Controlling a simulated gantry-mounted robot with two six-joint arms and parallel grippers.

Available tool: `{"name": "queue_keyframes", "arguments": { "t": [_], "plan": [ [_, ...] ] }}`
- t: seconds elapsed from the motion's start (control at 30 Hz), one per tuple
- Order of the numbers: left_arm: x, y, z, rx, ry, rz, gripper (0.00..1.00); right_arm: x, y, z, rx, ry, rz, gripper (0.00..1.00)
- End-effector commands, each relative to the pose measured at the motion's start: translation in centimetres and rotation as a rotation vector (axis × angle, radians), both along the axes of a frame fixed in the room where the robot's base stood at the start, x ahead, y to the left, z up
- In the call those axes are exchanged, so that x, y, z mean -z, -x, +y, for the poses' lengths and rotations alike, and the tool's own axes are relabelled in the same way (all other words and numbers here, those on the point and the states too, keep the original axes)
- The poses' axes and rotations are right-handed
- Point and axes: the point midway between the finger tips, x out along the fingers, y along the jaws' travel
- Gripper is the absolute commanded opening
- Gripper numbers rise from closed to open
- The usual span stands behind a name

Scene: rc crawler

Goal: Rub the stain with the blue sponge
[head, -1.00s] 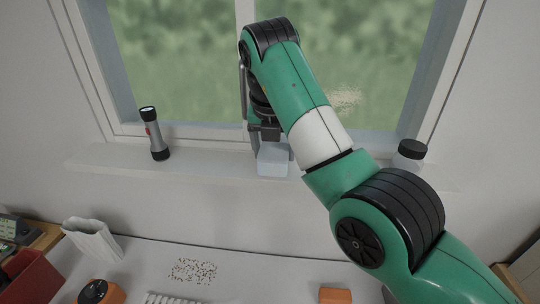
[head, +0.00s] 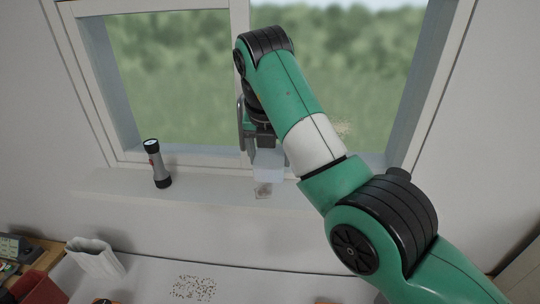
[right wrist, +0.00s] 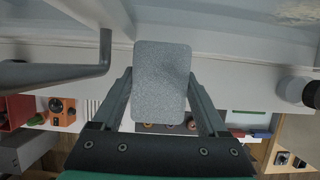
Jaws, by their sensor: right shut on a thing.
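My right gripper (head: 264,143) is shut on a pale grey-blue block, the sponge (head: 269,166), held just in front of the window and above the sill. In the right wrist view the sponge (right wrist: 161,82) sits between both fingers. A tan speckled stain (head: 343,129) is on the window pane, right of the sponge and partly behind my arm; it also shows at the top right of the right wrist view (right wrist: 300,12). A smaller brownish patch (head: 263,190) lies on the sill below the sponge. My left gripper is out of view.
A flashlight (head: 157,164) stands on the sill (head: 110,186) at left. A dark-lidded jar (head: 398,174) is mostly hidden behind my arm at right. Dark specks (head: 193,287) lie on the table below, near a white fluted container (head: 95,258).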

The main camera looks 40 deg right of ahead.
Motion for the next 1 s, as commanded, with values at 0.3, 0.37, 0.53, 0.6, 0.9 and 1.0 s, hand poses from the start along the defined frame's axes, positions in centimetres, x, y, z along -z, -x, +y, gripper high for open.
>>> {"name": "queue_keyframes", "arguments": {
  "t": [0.3, 0.37, 0.53, 0.6, 0.9, 1.0],
  "plan": [
    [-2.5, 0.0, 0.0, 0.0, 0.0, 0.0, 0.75, -2.5, 0.0, 0.0, 0.0, 0.0, 0.0, 0.31],
    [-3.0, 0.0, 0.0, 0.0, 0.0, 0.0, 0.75, -3.0, 0.0, 0.0, 0.0, 0.0, 0.0, 0.31],
    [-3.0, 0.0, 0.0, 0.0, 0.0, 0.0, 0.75, -3.0, 0.0, 0.0, 0.0, 0.0, 0.0, 0.31],
    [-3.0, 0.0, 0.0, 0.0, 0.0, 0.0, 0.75, -3.0, 0.0, 0.0, 0.0, 0.0, 0.0, 0.31],
    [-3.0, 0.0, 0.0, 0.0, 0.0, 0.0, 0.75, -3.0, 0.0, 0.0, 0.0, 0.0, 0.0, 0.31],
    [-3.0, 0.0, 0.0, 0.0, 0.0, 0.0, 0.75, -3.0, 0.0, 0.0, 0.0, 0.0, 0.0, 0.31]
  ]
}}
